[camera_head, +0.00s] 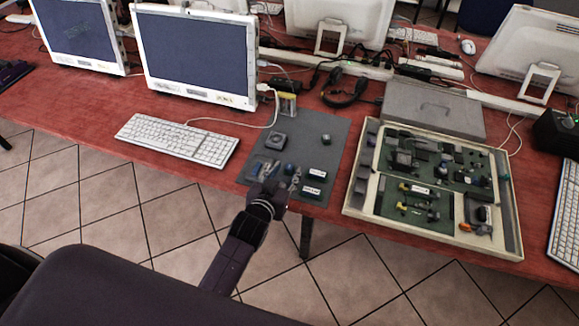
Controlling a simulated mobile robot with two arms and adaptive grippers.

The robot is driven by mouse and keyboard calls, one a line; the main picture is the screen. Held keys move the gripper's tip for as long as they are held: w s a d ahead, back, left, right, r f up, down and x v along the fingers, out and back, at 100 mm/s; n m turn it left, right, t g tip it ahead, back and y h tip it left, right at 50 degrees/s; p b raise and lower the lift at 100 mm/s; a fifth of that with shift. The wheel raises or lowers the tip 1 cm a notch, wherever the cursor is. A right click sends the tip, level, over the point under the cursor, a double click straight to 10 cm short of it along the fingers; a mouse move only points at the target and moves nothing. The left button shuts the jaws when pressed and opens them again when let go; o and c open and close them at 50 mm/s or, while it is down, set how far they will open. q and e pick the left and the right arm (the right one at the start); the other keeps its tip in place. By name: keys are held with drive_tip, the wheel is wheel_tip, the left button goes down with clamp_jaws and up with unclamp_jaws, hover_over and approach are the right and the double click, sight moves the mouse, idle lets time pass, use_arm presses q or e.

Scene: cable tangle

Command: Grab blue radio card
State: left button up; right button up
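A grey mat (315,140) lies on the red table with several small parts on it. Small bluish parts lie near its front edge; one bluish part (290,169) is just beyond my gripper. I cannot tell for sure which of them is the blue radio card. My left gripper (270,187) is over the front edge of the mat, close to these parts. It is dark and seen from behind, so its fingertips are partly hidden and I cannot tell whether it is open or holds anything. My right gripper is not in view.
A shallow case with circuit boards (355,188) stands right of the mat. A white keyboard (180,138) lies to the left. Monitors (197,55), cables and a closed grey box (435,108) stand behind. The far part of the mat is mostly clear.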

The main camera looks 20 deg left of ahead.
use_arm(q)
drive_tip(key=shift+w+f, duration=0.25)
drive_tip(key=shift+w, duration=0.25)
drive_tip(key=shift+w+f, duration=0.15)
drive_tip(key=shift+w, duration=0.2)
drive_tip(key=c, duration=0.8)
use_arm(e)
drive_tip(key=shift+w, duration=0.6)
